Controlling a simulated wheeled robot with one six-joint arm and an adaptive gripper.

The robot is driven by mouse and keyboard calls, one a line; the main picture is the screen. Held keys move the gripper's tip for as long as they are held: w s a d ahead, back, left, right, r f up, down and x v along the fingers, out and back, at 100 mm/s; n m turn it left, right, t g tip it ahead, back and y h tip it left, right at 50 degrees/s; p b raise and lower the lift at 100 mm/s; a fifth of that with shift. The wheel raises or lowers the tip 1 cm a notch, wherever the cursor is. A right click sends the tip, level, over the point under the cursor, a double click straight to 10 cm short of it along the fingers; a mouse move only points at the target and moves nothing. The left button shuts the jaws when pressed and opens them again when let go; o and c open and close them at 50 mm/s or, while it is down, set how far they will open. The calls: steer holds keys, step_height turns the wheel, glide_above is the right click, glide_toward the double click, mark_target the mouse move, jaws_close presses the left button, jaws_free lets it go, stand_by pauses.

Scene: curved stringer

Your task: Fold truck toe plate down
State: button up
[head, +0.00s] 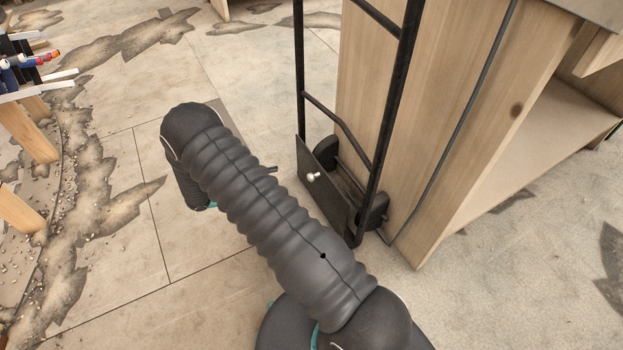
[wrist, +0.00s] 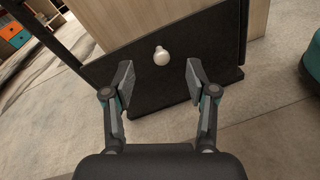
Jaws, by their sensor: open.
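The hand truck (head: 373,120) stands upright against the wooden cabinet, its black frame running up out of the head view. Its dark toe plate (head: 326,192) is folded up against the frame. A pale round knob (head: 313,176) sticks out from the plate. In the wrist view the plate (wrist: 215,55) fills the upper middle, with the knob (wrist: 161,56) between and beyond my fingertips. My gripper (wrist: 160,85) is open and empty, its two fingers spread on either side of the knob. In the head view my arm hides most of my gripper.
The wooden cabinet (head: 480,130) stands right behind the truck, with a thin dark rod (head: 455,135) along its side. At the far left is a wooden-legged stand (head: 28,130) with coloured items. The concrete floor (head: 180,240) left of the truck is clear but cracked.

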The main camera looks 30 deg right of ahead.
steer(key=n+t+h, duration=0.1)
steer(key=n+t, duration=0.1)
glide_toward(308, 179)
steer(key=a, duration=0.3)
steer(key=d, duration=1.4)
steer(key=shift+d, duration=0.1)
jaws_close()
